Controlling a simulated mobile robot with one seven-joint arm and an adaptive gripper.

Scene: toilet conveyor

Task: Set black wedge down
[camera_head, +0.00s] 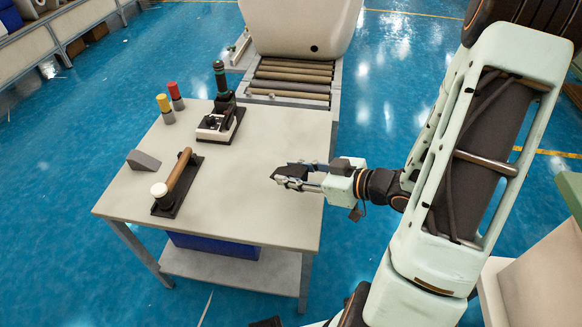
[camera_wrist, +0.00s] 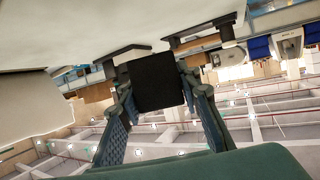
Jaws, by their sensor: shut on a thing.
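My gripper (camera_head: 284,178) reaches in from the right over the right part of the grey table (camera_head: 240,215). It is shut on a black wedge (camera_head: 288,172), which is small and partly hidden by the fingers in the head view. In the wrist view, the black wedge (camera_wrist: 155,82) shows as a dark block between the two fingertips (camera_wrist: 153,95). The wedge looks close to the tabletop, but I cannot tell whether it touches it.
A grey wedge (camera_head: 143,160) lies at the table's left. Beside it is a wooden handle on a black base (camera_head: 178,183). A white-and-black device (camera_head: 217,125) and red and yellow knobbed posts (camera_head: 170,102) stand at the back. The middle and front right of the tabletop are clear.

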